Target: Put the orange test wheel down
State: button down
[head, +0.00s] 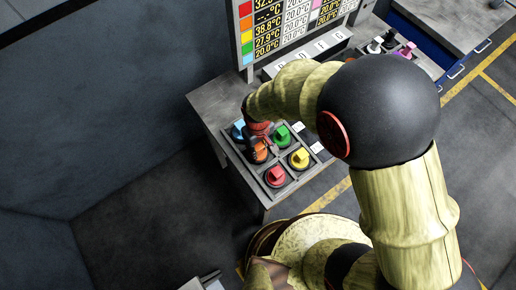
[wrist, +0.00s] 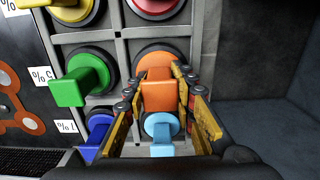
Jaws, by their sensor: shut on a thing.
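The orange test wheel (wrist: 160,92) has a block-shaped orange handle on a round disc with a black rim. It also shows in the head view (head: 260,152), partly hidden by my arm. My gripper (wrist: 160,100) is shut on its handle, one finger on each side. The wheel is at the tray compartment between the red and light blue wheels. I cannot tell whether it rests on the compartment floor or hangs slightly above it.
The grey tray (wrist: 118,52) also holds red (wrist: 155,6), yellow (wrist: 75,10), green (wrist: 82,82), light blue (wrist: 161,130) and dark blue (wrist: 97,130) wheels. A temperature display board (head: 290,28) stands behind. Black, grey and pink pieces (head: 388,42) stand further right.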

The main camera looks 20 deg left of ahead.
jog(key=shift+f, duration=0.55)
jog(key=shift+f, duration=0.1)
jog(key=c, duration=1.5)
grip_release()
notch_tip(320, 180, up, 12)
jog(key=shift+r+p, duration=0.1)
jog(key=shift+p, duration=0.45)
